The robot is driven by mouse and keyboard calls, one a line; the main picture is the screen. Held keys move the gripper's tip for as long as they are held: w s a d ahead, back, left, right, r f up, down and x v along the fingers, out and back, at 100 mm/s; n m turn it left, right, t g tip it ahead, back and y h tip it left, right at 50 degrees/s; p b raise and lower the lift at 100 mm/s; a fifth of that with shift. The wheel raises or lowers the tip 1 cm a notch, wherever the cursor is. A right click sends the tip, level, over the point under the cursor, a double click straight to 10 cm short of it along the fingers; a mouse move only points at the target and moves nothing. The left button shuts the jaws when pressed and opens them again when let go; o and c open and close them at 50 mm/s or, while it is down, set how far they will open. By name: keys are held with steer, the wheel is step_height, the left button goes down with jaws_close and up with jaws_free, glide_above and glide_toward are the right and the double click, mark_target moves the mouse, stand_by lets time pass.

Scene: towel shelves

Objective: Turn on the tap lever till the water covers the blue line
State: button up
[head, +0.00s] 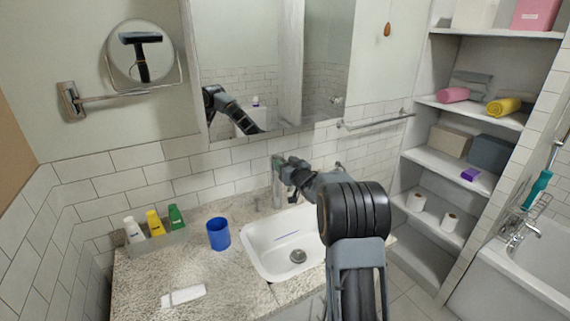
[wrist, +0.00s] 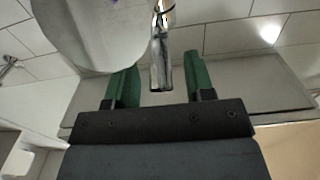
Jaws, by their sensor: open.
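The chrome tap (head: 277,182) stands at the back edge of the white sink (head: 256,261). A short blue line (head: 286,237) shows on the inner wall of the basin, and I see no water on it. My gripper (head: 284,166) is at the top of the tap, with my arm reaching in from the right. In the wrist view my gripper (wrist: 161,78) has its two green fingers apart. A chrome part of the tap (wrist: 162,48) shows between them, with gaps on both sides. I cannot tell the lever from the spout there.
A blue cup (head: 218,234) stands left of the sink. A tray with several bottles (head: 154,223) is further left, and a white item (head: 184,295) lies on the counter (head: 233,290). A mirror cabinet (head: 270,60) hangs above; shelves (head: 437,158) stand at right.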

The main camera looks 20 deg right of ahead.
jaws_close()
stand_by(0.5)
